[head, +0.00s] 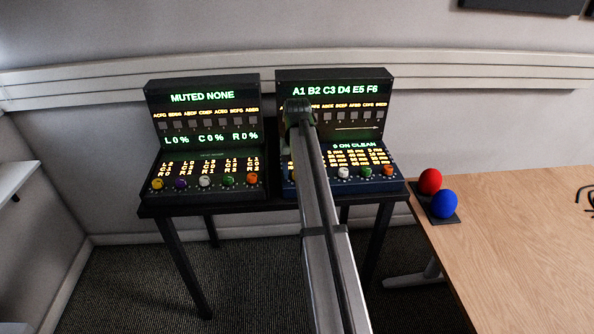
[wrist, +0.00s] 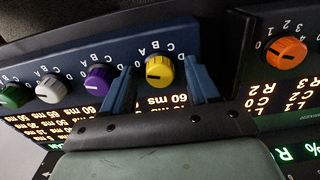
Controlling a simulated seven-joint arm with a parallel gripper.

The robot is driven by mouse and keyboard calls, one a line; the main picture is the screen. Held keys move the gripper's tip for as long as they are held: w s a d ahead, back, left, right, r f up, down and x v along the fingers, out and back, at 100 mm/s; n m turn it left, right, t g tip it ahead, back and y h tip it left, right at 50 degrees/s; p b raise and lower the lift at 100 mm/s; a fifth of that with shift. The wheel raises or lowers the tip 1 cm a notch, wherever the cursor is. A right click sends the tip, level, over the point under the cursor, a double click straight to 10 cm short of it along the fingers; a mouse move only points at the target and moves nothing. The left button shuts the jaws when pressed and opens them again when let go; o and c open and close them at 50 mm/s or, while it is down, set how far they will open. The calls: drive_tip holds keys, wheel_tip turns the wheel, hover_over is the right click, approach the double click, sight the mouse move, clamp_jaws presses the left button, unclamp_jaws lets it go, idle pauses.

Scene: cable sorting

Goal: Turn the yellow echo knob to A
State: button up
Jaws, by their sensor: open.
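The yellow echo knob (wrist: 159,71) sits on the blue console at the end of its knob row in the wrist view. Letters A to D ring it, seen upside down. A dark pointer line marks its face; I cannot tell surely which letter it meets. My gripper (wrist: 161,87) is open, with one blue finger on each side of the knob and a visible gap at both sides.
The right console (head: 365,186) carries white, green and orange knobs too. A purple knob (wrist: 97,79) is beside the left finger. The left console (head: 205,188) stands close by, its orange knob (wrist: 286,53) beyond the right finger. Red (head: 430,181) and blue (head: 444,204) balls are at right.

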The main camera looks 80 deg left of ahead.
drive_tip(key=shift+c, duration=0.2)
drive_tip(key=c, duration=1)
drive_tip(key=shift+m, duration=3.5)
drive_tip(key=o, duration=1)
drive_tip(key=shift+o, duration=0.2)
